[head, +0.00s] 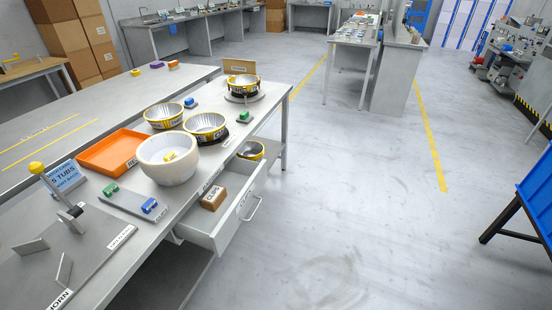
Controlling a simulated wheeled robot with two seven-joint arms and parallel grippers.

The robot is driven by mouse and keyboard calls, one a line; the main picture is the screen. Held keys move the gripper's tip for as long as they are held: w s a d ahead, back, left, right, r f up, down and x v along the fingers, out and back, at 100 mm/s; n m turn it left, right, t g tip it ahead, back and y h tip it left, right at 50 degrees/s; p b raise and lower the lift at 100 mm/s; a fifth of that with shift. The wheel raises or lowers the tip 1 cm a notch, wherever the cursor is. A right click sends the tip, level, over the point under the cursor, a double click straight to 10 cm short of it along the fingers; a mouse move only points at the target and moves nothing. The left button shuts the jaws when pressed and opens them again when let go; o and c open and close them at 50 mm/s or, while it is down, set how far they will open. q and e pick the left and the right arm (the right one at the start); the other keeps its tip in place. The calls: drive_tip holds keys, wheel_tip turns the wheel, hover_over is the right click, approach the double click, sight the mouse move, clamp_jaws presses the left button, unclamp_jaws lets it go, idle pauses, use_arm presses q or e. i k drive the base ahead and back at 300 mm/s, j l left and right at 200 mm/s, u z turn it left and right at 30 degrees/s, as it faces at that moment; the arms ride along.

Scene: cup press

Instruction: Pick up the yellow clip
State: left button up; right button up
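A small yellow object (170,156), which looks like the yellow clip, lies inside the large white bowl (153,174) on the grey workbench. The bowl's rim hides part of its inside. A green clip (110,188) and a blue clip (149,206) rest on a grey plate in front of the bowl. Another blue clip (190,102) and another green clip (242,116) lie farther back on the bench. Neither of my grippers is in view.
An orange tray (93,161) stands left of the bowl. Several metal tubs with yellow-black bands (205,124) stand behind it. An open drawer (232,212) holding a brown block (213,199) juts out at the right. A yellow-knobbed lever (38,169) rises at the left.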

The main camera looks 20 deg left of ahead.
sight(171, 154)
drive_tip(key=u, duration=1.4)
drive_tip(key=i+l, duration=0.2)
drive_tip(key=i+l+u, duration=0.15)
drive_tip(key=l, duration=0.3)
drive_tip(key=i+l, duration=0.25)
drive_tip(key=i+l+u, duration=0.1)
drive_tip(key=l, duration=0.35)
drive_tip(key=i+l+u, duration=0.1)
drive_tip(key=i+l, duration=0.3)
drive_tip(key=l, duration=0.3)
